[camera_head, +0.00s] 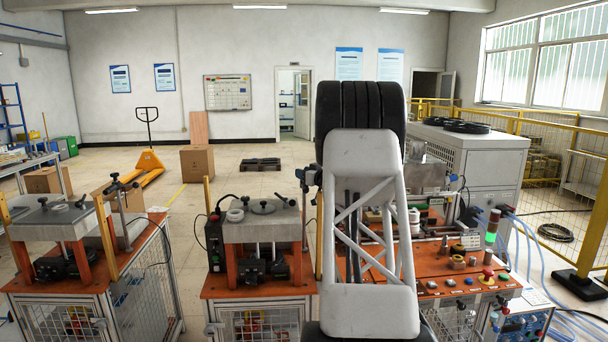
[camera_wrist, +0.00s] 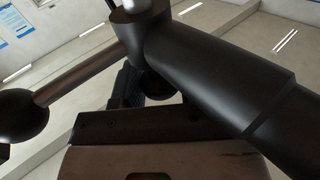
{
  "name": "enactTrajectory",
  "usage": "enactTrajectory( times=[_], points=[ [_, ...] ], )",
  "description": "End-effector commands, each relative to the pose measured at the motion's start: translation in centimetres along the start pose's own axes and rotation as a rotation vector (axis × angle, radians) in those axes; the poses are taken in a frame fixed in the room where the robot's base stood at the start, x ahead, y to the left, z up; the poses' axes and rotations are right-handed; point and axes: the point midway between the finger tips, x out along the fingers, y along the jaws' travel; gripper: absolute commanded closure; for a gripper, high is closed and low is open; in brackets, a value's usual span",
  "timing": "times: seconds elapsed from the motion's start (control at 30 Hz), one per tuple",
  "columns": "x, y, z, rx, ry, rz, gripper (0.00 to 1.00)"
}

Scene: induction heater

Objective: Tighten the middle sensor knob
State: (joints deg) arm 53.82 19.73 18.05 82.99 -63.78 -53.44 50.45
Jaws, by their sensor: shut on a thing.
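The middle sensor mount (camera_head: 303,178) stands at the right side of the middle press station, just left of my arm, which hides part of it. In the wrist view a thick black cylinder (camera_wrist: 215,75) crosses to the lower right, and a thin rod with a black ball end (camera_wrist: 22,115) reaches left. My gripper (camera_wrist: 140,92) shows as dark fingers beneath the hub where these parts meet. It is shut on the middle sensor knob, which is mostly hidden behind the fingers and the cylinder. Its turn angle and tightness cannot be seen.
The middle press station (camera_head: 262,226) stands on an orange bench left of my arm. A similar left press station (camera_head: 50,222) has its own sensor post (camera_head: 120,200). A control bench with buttons (camera_head: 462,282) and a light tower (camera_head: 492,228) stands to the right.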

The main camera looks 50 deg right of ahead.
Motion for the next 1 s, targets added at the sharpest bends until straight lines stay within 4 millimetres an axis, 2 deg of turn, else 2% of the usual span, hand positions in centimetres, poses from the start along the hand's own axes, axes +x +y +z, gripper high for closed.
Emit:
enactTrajectory(
  times=[0.07, 0.1, 0.23, 0.67, 1.0],
  points=[
    [0.0, 0.0, 0.0, 0.0, 0.0, 0.0, 0.86],
    [0.0, 0.0, 0.0, 0.0, 0.0, 0.0, 0.58],
    [0.0, 0.0, 0.0, 0.0, 0.0, -0.001, 0.38],
    [-0.4, 0.0, 0.0, -0.001, 0.0, -0.001, 0.38],
    [-3.7, 0.0, 0.0, -0.001, -0.001, 0.0, 0.38]
  ],
)
